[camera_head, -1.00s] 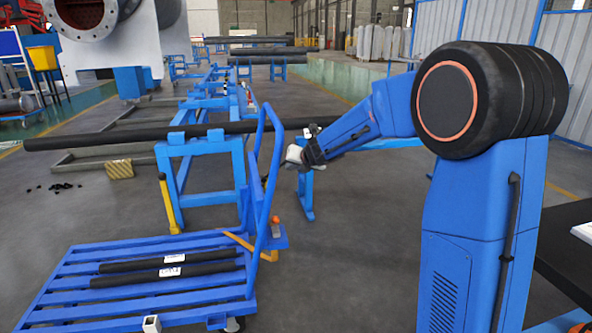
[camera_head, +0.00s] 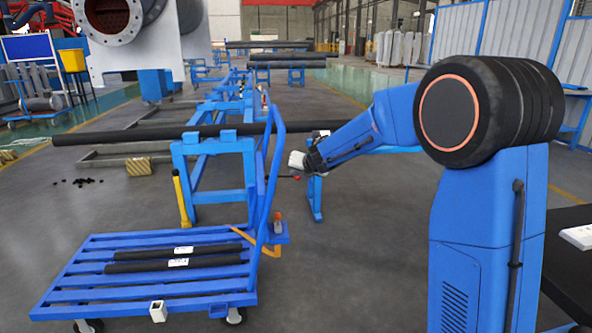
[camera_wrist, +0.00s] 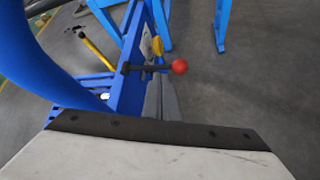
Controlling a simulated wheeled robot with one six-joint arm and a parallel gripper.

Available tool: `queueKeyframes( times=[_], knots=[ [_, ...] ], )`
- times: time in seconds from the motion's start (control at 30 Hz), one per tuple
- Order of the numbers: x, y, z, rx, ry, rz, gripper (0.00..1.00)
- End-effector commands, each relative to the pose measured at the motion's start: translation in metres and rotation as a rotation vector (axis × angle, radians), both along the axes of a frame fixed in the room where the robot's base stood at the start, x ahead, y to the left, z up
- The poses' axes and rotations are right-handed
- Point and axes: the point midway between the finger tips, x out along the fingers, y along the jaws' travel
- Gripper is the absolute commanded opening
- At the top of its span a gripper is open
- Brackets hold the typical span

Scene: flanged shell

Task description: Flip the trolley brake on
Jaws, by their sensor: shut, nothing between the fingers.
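The blue trolley (camera_head: 75,268) stands at lower left in the head view, with a tall looped handle (camera_head: 274,165) at its right end. A black lever with a red ball knob (camera_wrist: 179,67) sticks out from a blue plate (camera_wrist: 131,62) in the wrist view. My gripper (camera_head: 296,160) is shut and empty, just right of the handle. In the wrist view its grey fingers (camera_wrist: 162,101) are close to the lever; I cannot tell whether they touch.
Two dark bars (camera_head: 170,265) lie on the trolley deck. Behind it, blue stands (camera_head: 215,146) carry a long dark pipe (camera_head: 110,136). A yellow post (camera_head: 182,199) stands by the nearest stand. An orange-topped part (camera_head: 278,221) sits low on the trolley.

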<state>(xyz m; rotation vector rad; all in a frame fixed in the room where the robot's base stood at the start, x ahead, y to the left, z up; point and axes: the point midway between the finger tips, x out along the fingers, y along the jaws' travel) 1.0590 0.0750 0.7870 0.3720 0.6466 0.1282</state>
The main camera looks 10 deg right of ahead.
Motion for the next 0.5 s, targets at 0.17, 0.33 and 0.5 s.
queueKeyframes(
  times=[0.17, 0.33, 0.5],
  knots=[
    [-0.016, 0.003, 0.013, 0.0, -0.002, 0.001, 0.0],
    [-0.03, 0.006, 0.023, 0.0, -0.002, 0.002, 0.0],
    [-0.04, 0.008, 0.03, 0.0, -0.001, 0.001, 0.0]
  ],
)
